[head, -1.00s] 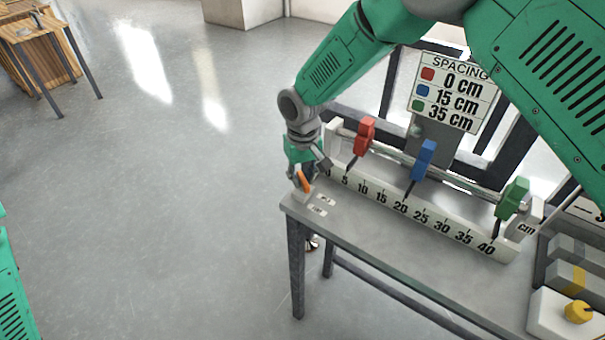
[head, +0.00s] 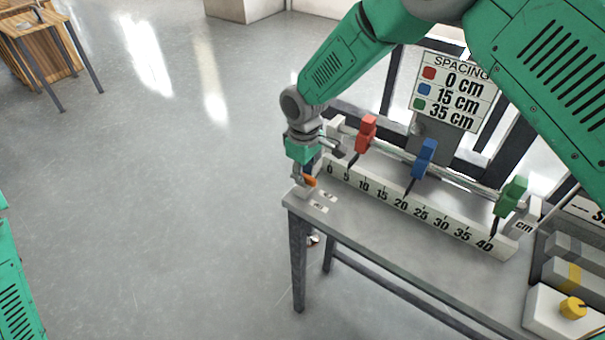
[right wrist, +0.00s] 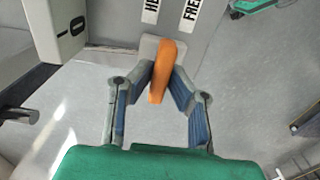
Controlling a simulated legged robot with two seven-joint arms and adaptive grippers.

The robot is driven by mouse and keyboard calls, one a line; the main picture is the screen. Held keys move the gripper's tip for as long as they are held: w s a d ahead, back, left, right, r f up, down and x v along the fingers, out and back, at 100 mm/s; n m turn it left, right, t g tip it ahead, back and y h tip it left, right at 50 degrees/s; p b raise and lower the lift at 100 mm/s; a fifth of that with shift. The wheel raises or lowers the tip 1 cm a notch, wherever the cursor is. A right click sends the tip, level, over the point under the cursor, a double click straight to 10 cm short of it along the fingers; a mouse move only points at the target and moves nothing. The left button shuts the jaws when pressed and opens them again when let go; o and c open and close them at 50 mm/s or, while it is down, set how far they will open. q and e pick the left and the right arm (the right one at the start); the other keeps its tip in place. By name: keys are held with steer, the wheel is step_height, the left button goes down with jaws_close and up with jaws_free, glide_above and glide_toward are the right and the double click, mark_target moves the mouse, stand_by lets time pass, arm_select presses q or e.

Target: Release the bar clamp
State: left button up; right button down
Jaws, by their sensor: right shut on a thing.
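An orange lever (head: 309,181) sits at the left end of the bench, beside the 0 end of the ruler. My right gripper (head: 304,178) is over it. In the right wrist view the gripper's blue-padded fingers (right wrist: 164,88) are shut on the orange lever (right wrist: 163,72) from both sides. Labels beside the lever (right wrist: 150,10) read "HE…", cut off, and "FREE" (right wrist: 191,12). Red (head: 366,134), blue (head: 424,158) and green (head: 513,196) blocks sit along the bar behind the ruler (head: 430,219). My left gripper is out of view.
A spacing sign (head: 450,92) stands behind the bar. A white box with a yellow knob (head: 572,307) is at the bench's right end. The grey bench top (head: 420,255) in front of the ruler is clear. The floor to the left is open.

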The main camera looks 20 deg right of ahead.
mark_target(306, 176)
steer(key=shift+s+d+f, duration=0.1)
steer(key=shift+s+f, duration=0.05)
steer(key=shift+s, duration=0.1)
steer(key=c, duration=1.5)
jaws_free()
steer(key=shift+c, duration=0.2)
steer(key=shift+r, duration=0.2)
steer(key=shift+w+d, duration=0.1)
step_height(306, 176, up, 12)
steer(key=shift+f, duration=0.1)
